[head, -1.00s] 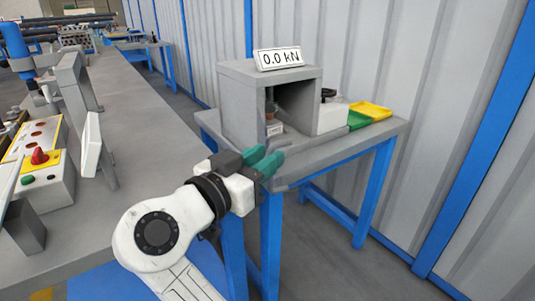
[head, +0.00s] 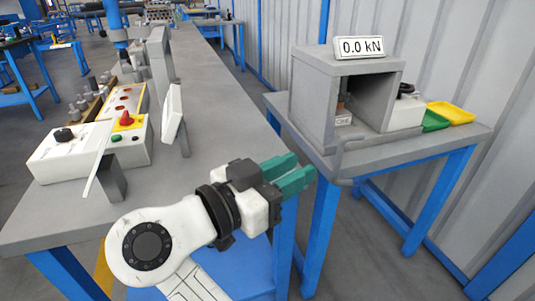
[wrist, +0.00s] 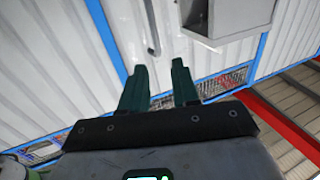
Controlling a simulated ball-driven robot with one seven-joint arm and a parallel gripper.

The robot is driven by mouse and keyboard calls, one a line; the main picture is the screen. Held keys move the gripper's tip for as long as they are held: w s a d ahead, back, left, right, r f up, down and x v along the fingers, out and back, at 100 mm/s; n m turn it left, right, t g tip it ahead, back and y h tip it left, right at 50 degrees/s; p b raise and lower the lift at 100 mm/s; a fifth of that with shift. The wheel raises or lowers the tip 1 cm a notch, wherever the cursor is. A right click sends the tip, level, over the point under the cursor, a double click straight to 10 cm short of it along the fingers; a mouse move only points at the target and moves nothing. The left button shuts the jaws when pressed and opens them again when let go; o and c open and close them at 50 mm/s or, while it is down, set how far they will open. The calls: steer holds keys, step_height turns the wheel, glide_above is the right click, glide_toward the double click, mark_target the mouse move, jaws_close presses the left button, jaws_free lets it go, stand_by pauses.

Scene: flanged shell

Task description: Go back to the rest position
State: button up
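My gripper (head: 300,175) shows in the head view at the lower middle, its green fingers pointing right, over the gap between the long bench and the small table. In the wrist view my gripper (wrist: 160,80) has its two green fingers apart with nothing between them. In the picture the fingers lie left of and below the grey box-shaped test machine (head: 347,62), with a visible gap to it. The machine carries a display (head: 362,47) reading 0.0 kN. My arm is bent at the elbow, low in the picture.
A grey bench (head: 205,110) on the left holds a control box (head: 85,150) with a red knob and an upright white panel (head: 173,113). The small blue-legged table (head: 440,140) bears the machine, a green tray (head: 435,122) and a yellow tray (head: 452,112). A corrugated wall stands behind.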

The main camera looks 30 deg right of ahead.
steer(key=s+d+f+n+y, duration=0.2)
steer(key=d+f+n+y, duration=0.15)
steer(key=f, duration=0.55)
steer(key=s+d+f+n+t+y, duration=0.1)
steer(key=s+d+f+n+y, duration=0.2)
steer(key=f, duration=0.6)
steer(key=s+d+f+n+y, duration=0.1)
steer(key=d+f+n+y, duration=0.25)
steer(key=f, duration=0.55)
steer(key=s+a+f+n+g+y, duration=0.1)
steer(key=s+a+f+n+y, duration=0.2)
steer(key=s+f, duration=0.4)
steer(key=s+a+f+n+g+y, duration=0.1)
steer(key=s+f+n+y, duration=0.25)
steer(key=s+f, duration=0.3)
step_height(320, 180, up, 25)
steer(key=s+y+p, duration=0.1)
steer(key=p, duration=2.3)
steer(key=shift+s+a+p, duration=0.2)
steer(key=shift+a+p, duration=0.15)
steer(key=shift+p, duration=0.05)
